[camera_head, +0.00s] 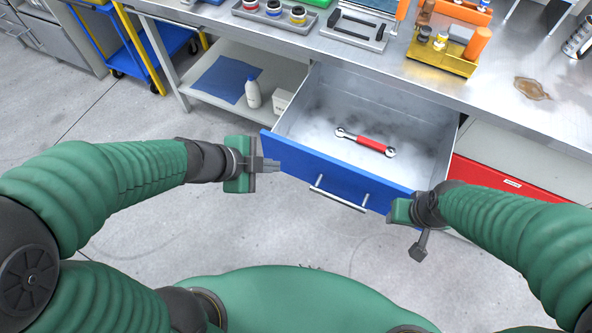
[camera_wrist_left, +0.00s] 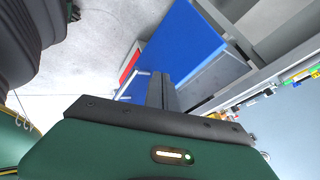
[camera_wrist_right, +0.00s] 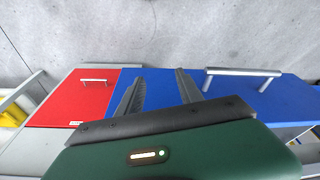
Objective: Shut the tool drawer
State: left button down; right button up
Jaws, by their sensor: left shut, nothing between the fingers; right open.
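The tool drawer stands pulled out from under the workbench, with a blue front (camera_head: 335,172) and a silver bar handle (camera_head: 338,196). A red-handled wrench (camera_head: 365,142) lies inside it. My left gripper (camera_head: 272,166) is shut and empty, at the left end of the blue front; I cannot tell whether it touches. In the left wrist view the blue front (camera_wrist_left: 182,45) is beyond the shut fingers (camera_wrist_left: 162,92). My right gripper (camera_head: 412,232) is near the right end of the front. In the right wrist view its open fingers (camera_wrist_right: 160,88) are over the blue front (camera_wrist_right: 245,100), left of the handle (camera_wrist_right: 240,72).
A red drawer (camera_head: 505,180) is closed to the right. The workbench top (camera_head: 400,70) carries trays, including a yellow tool holder (camera_head: 440,55). A lower shelf (camera_head: 225,105) on the left holds a white bottle (camera_head: 253,94). The floor before the drawer is clear.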

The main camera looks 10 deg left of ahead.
pick_arm(q)
jog(key=s+d+f+m+g, duration=0.1)
jog(key=s+f+m+g, duration=0.1)
jog(key=s, duration=0.1)
send_near(313, 175)
jog(key=shift+h, duration=0.3)
jog(key=x, duration=0.5)
jog(key=shift+s+a+f, duration=0.15)
jog(key=shift+s+f, duration=0.05)
jog(key=shift+f, duration=0.1)
pick_arm(e)
jog(key=shift+w+d+f, duration=0.1)
jog(key=shift+w+f, duration=0.1)
jog(key=shift+f, duration=0.2)
pick_arm(q)
jog(key=shift+w, duration=0.1)
pick_arm(e)
jog(key=shift+r, duration=0.1)
